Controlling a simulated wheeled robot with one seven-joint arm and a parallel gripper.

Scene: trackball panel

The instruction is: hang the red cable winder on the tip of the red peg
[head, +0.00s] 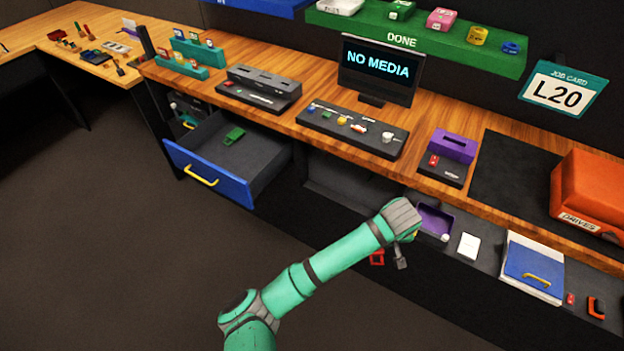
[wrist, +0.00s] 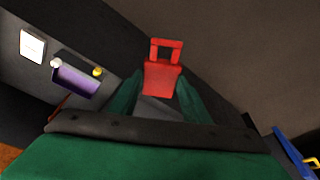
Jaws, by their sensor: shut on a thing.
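The red cable winder (wrist: 163,78) is between the two green fingers of my gripper (wrist: 158,92) in the wrist view. Its open, frame-like end points away from the fingers. In the head view the winder (head: 377,258) shows as a small red shape beside my gripper (head: 391,258), in front of the low shelf and below the bench edge. My arm partly hides it. I cannot make out the red peg for certain; small upright orange or red pieces (head: 78,28) stand on the far left table.
An open blue drawer (head: 210,176) with a green piece (head: 234,135) inside sticks out left of my arm. A purple tray (head: 435,219) and a white card (head: 468,245) lie on the low shelf. A knob panel (head: 340,127) is on the bench. The floor at left is clear.

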